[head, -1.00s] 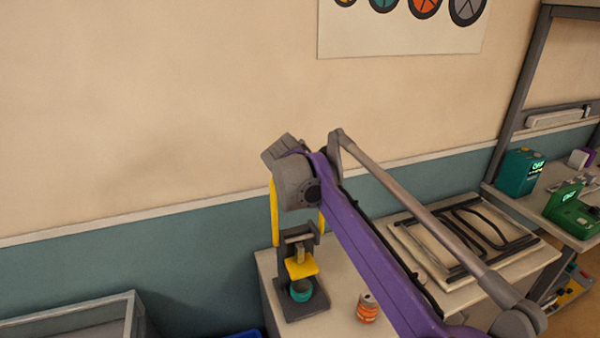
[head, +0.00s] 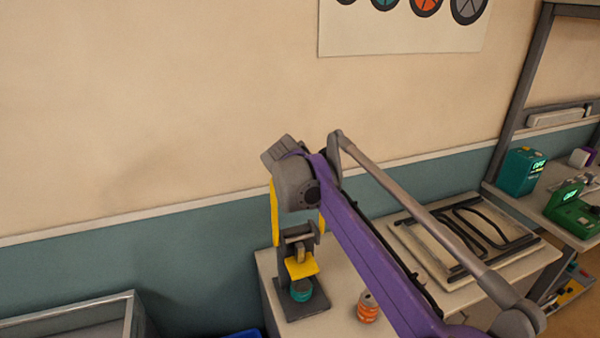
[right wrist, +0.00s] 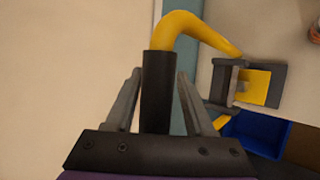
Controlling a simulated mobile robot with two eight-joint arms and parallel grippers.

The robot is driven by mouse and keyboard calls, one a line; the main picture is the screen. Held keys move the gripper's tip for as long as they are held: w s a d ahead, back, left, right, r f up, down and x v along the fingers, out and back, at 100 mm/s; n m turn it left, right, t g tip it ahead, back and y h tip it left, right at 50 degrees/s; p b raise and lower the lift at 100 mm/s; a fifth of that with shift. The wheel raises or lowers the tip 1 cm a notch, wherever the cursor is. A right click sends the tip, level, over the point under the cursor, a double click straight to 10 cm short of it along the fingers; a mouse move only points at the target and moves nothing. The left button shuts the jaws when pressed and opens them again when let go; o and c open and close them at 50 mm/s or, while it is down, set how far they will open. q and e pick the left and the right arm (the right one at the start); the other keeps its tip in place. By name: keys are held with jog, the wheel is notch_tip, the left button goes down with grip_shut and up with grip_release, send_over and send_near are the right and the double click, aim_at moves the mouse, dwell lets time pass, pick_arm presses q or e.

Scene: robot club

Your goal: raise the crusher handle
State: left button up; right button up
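The crusher (head: 300,302) stands on the light table, with a yellow plate (head: 303,267) above a short teal can (head: 301,291). Its yellow handle (head: 275,211) rises steeply from the body to my right gripper. In the right wrist view the handle (right wrist: 205,27) bends from the crusher to a dark grip (right wrist: 158,90). My right gripper (right wrist: 159,75) has a finger on each side of this grip, with the tips close against it; it looks shut on it. In the head view, my purple right arm hides the fingers. My left gripper is not in view.
An orange can (head: 368,308) stands on the table right of the crusher. A flat panel with black bars (head: 470,240) lies farther right. A blue bin (right wrist: 255,132) is below the crusher's edge. A grey-framed container (head: 125,308) is at lower left. The wall is close behind.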

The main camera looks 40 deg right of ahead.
jog(key=shift+o, duration=0.3)
jog(key=shift+s+r, duration=0.1)
jog(key=shift+r, duration=0.2)
jog(key=v, duration=1)
jog(key=shift+a, duration=0.25)
jog(key=shift+s+r, duration=0.1)
jog(key=shift+s, duration=0.05)
